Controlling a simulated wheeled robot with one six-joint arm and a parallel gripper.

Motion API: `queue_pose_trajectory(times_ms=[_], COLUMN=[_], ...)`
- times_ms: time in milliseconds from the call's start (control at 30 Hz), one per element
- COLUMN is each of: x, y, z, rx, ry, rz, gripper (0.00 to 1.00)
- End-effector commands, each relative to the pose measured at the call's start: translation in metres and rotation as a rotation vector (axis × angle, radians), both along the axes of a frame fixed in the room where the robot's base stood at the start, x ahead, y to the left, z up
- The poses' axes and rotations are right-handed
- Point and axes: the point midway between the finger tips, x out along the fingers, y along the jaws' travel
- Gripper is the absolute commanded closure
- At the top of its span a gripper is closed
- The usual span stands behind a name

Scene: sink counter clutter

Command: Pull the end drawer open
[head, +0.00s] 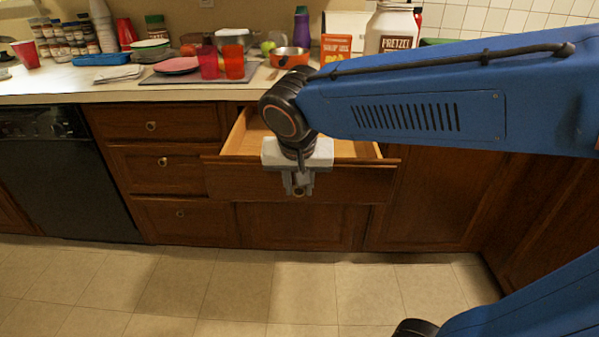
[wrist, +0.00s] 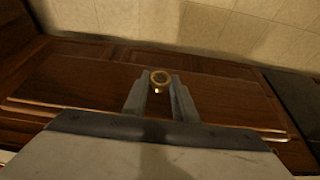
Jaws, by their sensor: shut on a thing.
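The end drawer (head: 345,182) is a brown wooden drawer under the counter, and it stands pulled partly out, with its pale inside showing behind the front. In the wrist view its front (wrist: 85,95) fills the middle of the picture. My gripper (head: 299,190) is at the middle of the drawer front. In the wrist view my gripper (wrist: 159,88) has its two fingers on either side of the round brass knob (wrist: 160,77), shut on it. In the head view the gripper hides most of the knob.
Closed drawers (head: 160,168) and a black dishwasher (head: 62,170) stand to the left. The counter (head: 120,92) above holds red cups (head: 233,62), plates, jars and an orange pot (head: 290,57). The tiled floor (head: 240,290) in front is clear.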

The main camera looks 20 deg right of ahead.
Motion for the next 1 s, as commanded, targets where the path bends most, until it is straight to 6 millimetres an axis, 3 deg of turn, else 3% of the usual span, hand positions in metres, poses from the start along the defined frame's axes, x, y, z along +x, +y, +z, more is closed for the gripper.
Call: queue_pose_trajectory(times_ms=[300,767,800,867,1000], x=[-0.025,-0.028,-0.028,-0.028,-0.028], y=[0.008,0.009,0.009,0.009,0.009], z=[0.001,0.001,0.001,0.001,0.0], rx=[0.001,0.0,0.0,0.0,0.0], ry=[0.0,0.0,0.0,-0.001,0.0], rz=[0.0,0.0,0.0,0.0,0.0], gripper=[1.0,1.0,0.72,0.58,0.56])
